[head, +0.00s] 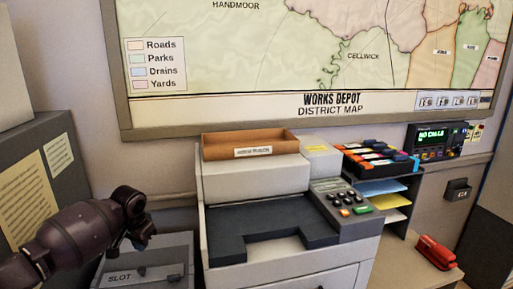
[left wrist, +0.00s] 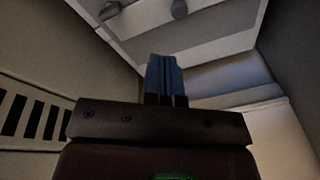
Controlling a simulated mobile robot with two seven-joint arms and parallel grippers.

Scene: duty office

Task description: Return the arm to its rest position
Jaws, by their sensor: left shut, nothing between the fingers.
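My left arm comes in from the left in the head view, dark and bent at the wrist. My left gripper (head: 143,240) hangs at its end, left of the printer-like machine (head: 232,220) and above a grey box marked SLOT (head: 150,272). In the left wrist view the blue fingers of the gripper (left wrist: 163,75) are together with nothing between them. My right gripper is in neither view.
A brown tray (head: 222,146) sits on top of the machine. To the right are a shelf of papers (head: 383,200), a radio (head: 437,141) and a red stapler (head: 437,252). A grey cabinet (head: 75,165) stands at left. A framed map (head: 300,60) hangs behind.

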